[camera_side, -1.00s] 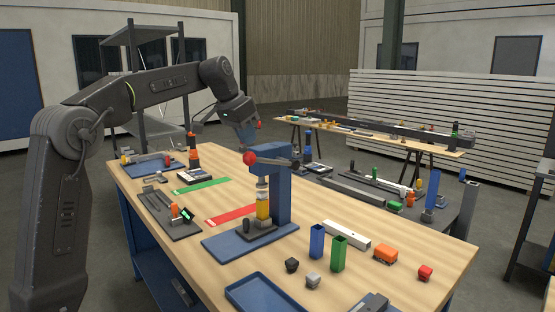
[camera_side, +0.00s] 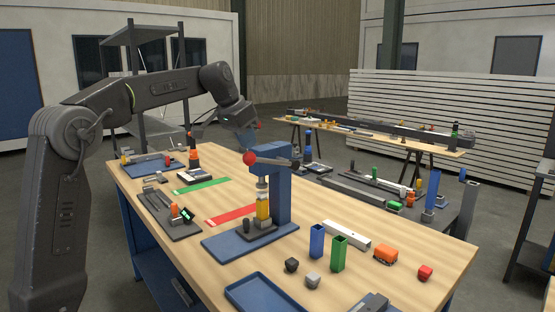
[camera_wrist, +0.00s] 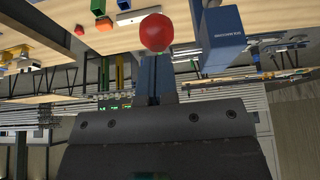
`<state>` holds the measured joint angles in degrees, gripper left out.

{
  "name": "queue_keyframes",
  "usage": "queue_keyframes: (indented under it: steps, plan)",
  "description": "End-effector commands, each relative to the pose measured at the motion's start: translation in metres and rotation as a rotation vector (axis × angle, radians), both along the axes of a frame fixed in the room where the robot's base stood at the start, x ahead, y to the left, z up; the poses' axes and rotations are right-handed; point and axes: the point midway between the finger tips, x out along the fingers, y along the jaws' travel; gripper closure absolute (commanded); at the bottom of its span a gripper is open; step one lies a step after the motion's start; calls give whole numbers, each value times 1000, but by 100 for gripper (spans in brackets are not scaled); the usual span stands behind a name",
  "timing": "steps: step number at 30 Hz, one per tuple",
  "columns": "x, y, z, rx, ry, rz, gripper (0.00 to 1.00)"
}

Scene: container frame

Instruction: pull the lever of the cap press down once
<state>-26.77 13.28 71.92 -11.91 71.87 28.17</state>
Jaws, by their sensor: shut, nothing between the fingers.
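The blue cap press (camera_side: 284,190) stands on a blue base plate on the wooden table; part of it shows at upper right in the wrist view (camera_wrist: 222,38). Its dark lever (camera_side: 275,161) reaches left, near level, and ends in a red ball knob (camera_side: 249,158). The knob is large in the wrist view (camera_wrist: 157,32), just beyond my fingertips. A yellow cylinder (camera_side: 263,210) stands upright under the press head. My gripper (camera_side: 246,141) is shut and empty, pointing down just above the knob. I cannot tell whether it touches the knob.

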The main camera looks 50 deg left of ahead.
Motion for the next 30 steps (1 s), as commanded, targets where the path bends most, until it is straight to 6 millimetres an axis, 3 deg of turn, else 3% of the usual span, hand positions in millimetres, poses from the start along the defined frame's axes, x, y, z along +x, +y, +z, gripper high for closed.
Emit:
queue_keyframes:
  steps: [30]
  plan:
    - [0, 0, -49, -1, 1, 0, 100]
